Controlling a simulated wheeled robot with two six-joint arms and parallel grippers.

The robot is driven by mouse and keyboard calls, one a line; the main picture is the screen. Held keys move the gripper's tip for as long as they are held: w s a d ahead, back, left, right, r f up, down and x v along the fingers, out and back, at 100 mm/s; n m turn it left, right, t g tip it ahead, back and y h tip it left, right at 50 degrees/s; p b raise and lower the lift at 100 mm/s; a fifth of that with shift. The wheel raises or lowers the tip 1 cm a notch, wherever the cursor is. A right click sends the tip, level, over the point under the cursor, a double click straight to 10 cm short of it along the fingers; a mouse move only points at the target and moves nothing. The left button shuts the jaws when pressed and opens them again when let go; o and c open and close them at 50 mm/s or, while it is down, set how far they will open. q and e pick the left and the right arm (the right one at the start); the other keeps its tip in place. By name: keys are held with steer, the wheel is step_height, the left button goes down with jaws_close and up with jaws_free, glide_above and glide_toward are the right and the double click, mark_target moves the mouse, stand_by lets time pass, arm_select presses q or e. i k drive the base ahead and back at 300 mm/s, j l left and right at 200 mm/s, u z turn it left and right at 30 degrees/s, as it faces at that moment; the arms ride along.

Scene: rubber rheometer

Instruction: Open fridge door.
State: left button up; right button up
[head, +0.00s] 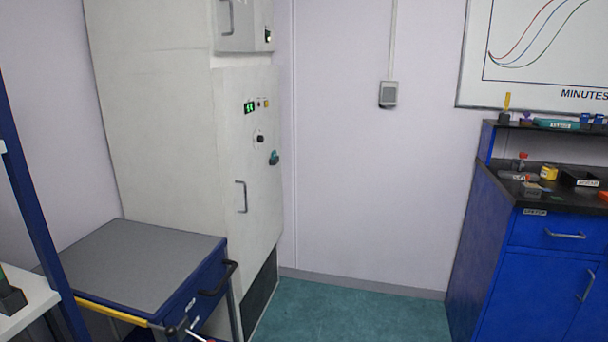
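The fridge appears to be the tall white cabinet (165,110) at the left, against the back wall. Its lower door (262,210) looks shut and has a vertical metal handle (241,197). Above that handle are a green display (249,107), a round black knob (260,138) and a dark teal fitting (273,157) near the door's right edge. A separate upper door (243,30) has its own handle (226,17) and also looks shut. Neither of my grippers can be made out in the head view.
A blue cart (140,258) with a grey top and black handle stands close before the cabinet's lower left. A blue post (38,215) rises at the left. Blue drawers (535,265) stand at the right. Green floor (350,312) between is clear.

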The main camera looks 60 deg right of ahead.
mark_target(252, 180)
steer(key=z, duration=1.65)
steer(key=i+l+z, duration=0.1)
